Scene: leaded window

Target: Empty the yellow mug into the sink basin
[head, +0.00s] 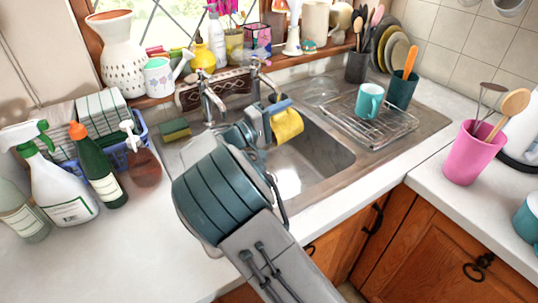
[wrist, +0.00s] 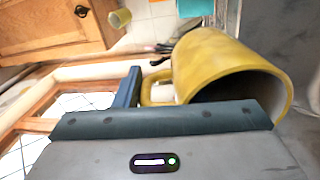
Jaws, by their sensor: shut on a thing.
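My gripper (head: 268,118) is over the sink and shut on the yellow mug (head: 289,125). In the wrist view, a dark finger (wrist: 128,88) is at the handle side of the yellow mug (wrist: 212,55). The mug lies tipped on its side in that view, its round mouth facing lower right and its inside dark. I cannot tell whether anything is in it. The steel sink basin (head: 318,168) is below the mug in the head view. My arm hides the basin's left part. No falling contents show.
Two taps (head: 210,100) stand behind the basin. A wire rack (head: 372,125) with a teal mug (head: 369,101) is on the drainer at right. A green sponge (head: 175,130) and several bottles (head: 105,170) stand at left. A pink utensil cup (head: 470,152) is at far right.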

